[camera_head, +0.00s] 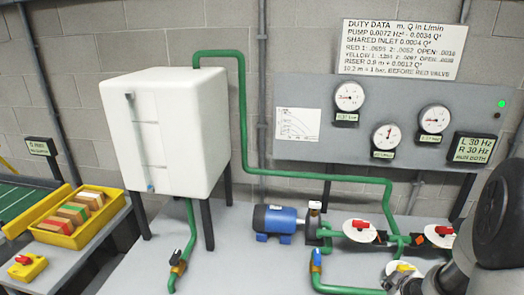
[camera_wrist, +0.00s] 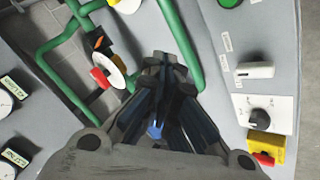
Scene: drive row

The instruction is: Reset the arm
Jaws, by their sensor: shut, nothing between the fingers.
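My gripper (camera_wrist: 165,68) is in the lower middle of the wrist view, its dark fingers shut with nothing held. It hangs over the grey panel, in front of a green pipe (camera_wrist: 180,40). A small blue part (camera_wrist: 154,130) shows through the gripper's linkage; I cannot tell its distance. In the head view my arm comes in at the right edge, and its lower end is cut off at the bottom, so the fingers cannot be made out there.
A red-handled valve (camera_head: 361,224), a yellow-handled valve (camera_head: 405,267) and a blue-handled valve (camera_head: 316,257) stand near my arm. A blue pump (camera_head: 274,218) and white tank (camera_head: 165,130) are left. In the wrist view, a knob (camera_wrist: 262,115) and red button (camera_wrist: 264,158) lie right.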

